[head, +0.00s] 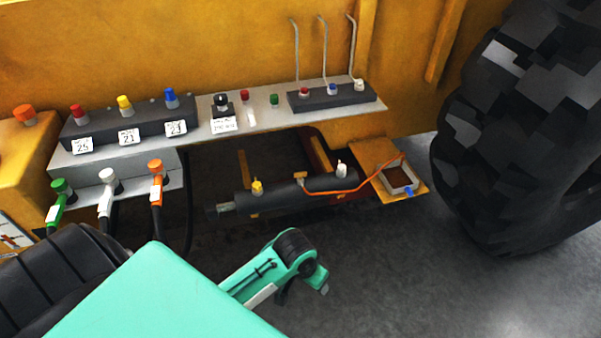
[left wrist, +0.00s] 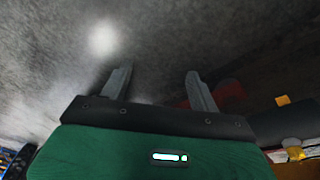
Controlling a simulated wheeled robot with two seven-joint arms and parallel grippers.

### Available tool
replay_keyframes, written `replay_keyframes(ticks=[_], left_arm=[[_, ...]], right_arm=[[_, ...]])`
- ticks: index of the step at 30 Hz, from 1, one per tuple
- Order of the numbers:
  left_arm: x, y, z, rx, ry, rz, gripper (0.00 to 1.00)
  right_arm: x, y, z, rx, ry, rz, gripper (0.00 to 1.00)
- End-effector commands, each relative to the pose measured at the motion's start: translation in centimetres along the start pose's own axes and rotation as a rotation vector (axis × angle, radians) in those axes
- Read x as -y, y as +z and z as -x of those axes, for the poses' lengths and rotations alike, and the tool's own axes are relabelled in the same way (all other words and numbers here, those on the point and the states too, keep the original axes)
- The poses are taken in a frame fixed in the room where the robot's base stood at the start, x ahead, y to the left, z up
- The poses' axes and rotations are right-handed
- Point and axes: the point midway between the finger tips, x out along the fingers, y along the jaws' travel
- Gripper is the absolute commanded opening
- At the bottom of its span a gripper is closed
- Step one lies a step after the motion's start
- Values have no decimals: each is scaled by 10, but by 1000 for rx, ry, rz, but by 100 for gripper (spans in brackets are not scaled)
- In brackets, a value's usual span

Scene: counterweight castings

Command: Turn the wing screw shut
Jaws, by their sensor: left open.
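No part is clearly recognisable as a wing screw. A small blue piece (head: 408,191) sits at the front edge of an open-topped box (head: 398,178) at the right end of the cylinder; its shape is too small to tell. My left arm reaches in from the bottom left, low in front of the dark cylinder (head: 285,196). In the left wrist view my left gripper (left wrist: 159,75) is open, its two fingers apart with nothing between them and grey floor beyond. My right gripper is not in view.
A grey shelf (head: 250,122) carries valve blocks and coloured caps above the cylinder. Hoses with green, white and orange fittings hang at the left. An orange cable (head: 350,191) runs to the box. A large black tyre (head: 520,130) stands at the right. The floor in front is clear.

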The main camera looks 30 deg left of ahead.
Motion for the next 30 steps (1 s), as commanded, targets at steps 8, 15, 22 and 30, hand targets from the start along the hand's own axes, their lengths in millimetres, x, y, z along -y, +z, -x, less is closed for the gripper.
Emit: replay_keyframes(ticks=[8,15,22,30], left_arm=[[32,-86,-7,72,-30,103,62],[86,-161,7,130,-89,271,62],[153,-230,47,162,-148,498,62],[224,-285,111,169,-178,764,62]], right_arm=[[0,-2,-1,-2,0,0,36],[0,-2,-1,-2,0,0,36],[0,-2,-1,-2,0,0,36],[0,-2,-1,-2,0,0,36]])
